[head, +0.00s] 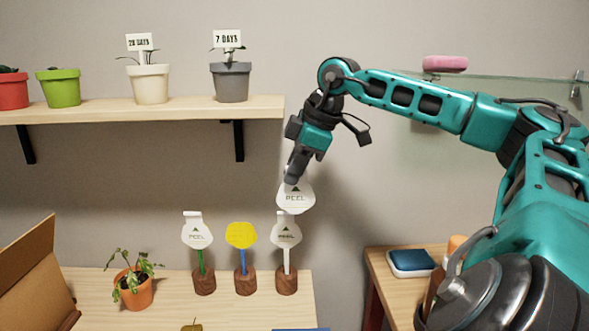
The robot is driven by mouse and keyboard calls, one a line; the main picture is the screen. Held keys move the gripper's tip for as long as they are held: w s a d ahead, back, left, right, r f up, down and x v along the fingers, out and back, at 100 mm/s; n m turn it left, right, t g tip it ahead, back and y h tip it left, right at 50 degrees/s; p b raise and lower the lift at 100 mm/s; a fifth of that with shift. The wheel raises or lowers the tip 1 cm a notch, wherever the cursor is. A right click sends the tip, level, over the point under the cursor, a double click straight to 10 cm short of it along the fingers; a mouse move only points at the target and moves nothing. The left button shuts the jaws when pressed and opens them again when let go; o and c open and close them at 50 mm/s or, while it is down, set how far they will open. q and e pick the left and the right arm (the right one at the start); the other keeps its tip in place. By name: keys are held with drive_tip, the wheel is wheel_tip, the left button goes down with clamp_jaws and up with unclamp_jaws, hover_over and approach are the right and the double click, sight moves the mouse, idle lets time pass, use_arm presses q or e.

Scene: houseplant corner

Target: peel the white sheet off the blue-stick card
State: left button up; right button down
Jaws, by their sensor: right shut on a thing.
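The blue-stick card (241,235) stands in the middle of three round wooden bases on the lower table, its yellow face bare. My right gripper (291,178) is shut on a white sheet (296,198) printed with a green arrow and PEEL. It holds the sheet up and to the right of the yellow card, apart from it. In the picture the sheet's lower edge meets the top of the white-stick card (286,233); I cannot tell if they touch. The green-stick card (197,235) to the left has a white PEEL face. My left gripper is not in view.
A potted plant (134,288) and an open cardboard box (36,285) are at the left. A shelf (140,109) with several pots hangs above. A side table (395,283) at the right holds a blue-and-white item (410,262).

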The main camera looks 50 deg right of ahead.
drive_tip(key=shift+r+p, duration=0.7)
drive_tip(key=shift+r, duration=0.25)
drive_tip(key=shift+r+p, duration=0.5)
drive_tip(key=shift+r, duration=0.45)
drive_tip(key=shift+f, duration=0.15)
